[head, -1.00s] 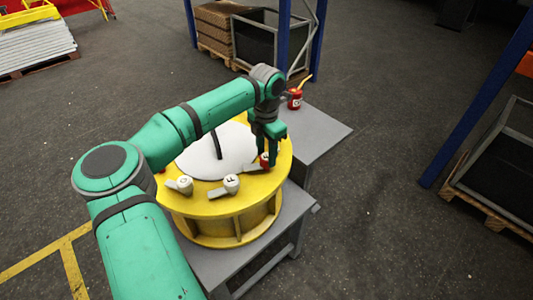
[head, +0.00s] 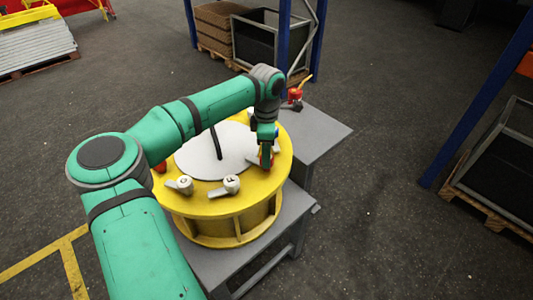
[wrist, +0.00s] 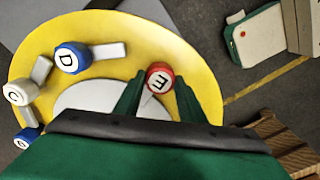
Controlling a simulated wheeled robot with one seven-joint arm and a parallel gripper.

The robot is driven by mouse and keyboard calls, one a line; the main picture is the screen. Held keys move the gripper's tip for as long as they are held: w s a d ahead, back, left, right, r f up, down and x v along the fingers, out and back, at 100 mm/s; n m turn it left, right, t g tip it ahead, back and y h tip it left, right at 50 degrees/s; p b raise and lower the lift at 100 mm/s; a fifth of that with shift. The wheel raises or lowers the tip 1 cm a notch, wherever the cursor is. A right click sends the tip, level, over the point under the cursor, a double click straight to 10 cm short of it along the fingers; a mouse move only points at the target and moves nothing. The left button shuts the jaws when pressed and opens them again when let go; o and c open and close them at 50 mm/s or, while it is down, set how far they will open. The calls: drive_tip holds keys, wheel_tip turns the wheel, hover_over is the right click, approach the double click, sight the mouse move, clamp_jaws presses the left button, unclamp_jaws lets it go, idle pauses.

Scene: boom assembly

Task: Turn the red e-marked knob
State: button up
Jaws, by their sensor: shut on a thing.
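The red knob (wrist: 158,78) shows its E-marked top in the wrist view, near the rim of a round yellow drum (wrist: 208,68). The two fingers of my gripper (wrist: 158,98) stand on either side of the knob and are shut on it. In the head view my gripper (head: 266,157) points down at the right part of the drum top, seen nearly edge-on. There the fingers hide most of the red knob, and its letter cannot be seen.
A white F knob (head: 231,184) and another white knob (head: 184,185) sit on the drum's near rim. In the wrist view, a blue D knob (wrist: 70,58) and a white C knob (wrist: 19,93) are to the left.

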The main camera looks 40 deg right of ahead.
idle(0.5)
drive_tip(key=o, duration=1)
drive_tip(key=shift+o, duration=0.2)
wheel_tip(320, 180, up, 11)
drive_tip(key=shift+f, duration=0.1)
